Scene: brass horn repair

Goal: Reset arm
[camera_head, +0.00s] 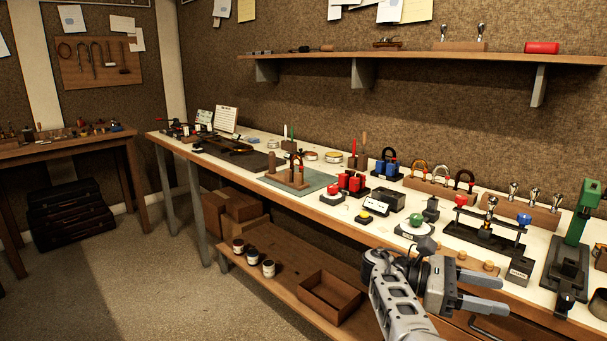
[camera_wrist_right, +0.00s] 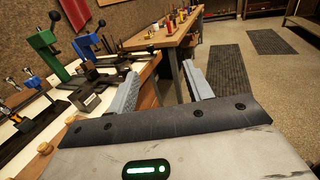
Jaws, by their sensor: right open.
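My right gripper (camera_head: 487,294) is at the lower right of the head view, in front of the workbench's front edge. Its two grey fingers are apart, with nothing between them. In the right wrist view the open fingers (camera_wrist_right: 160,88) point toward the bench's end and the floor past it. My left gripper shows in neither view. The workbench (camera_head: 322,207) carries several repair tools and fixtures. A green press (camera_head: 577,230) stands at its right end and also shows in the right wrist view (camera_wrist_right: 47,52).
A black fixture with red and blue knobs (camera_head: 484,232) stands near my right gripper. A wall shelf (camera_head: 430,57) runs above. Floor (camera_head: 130,270) at the left is clear.

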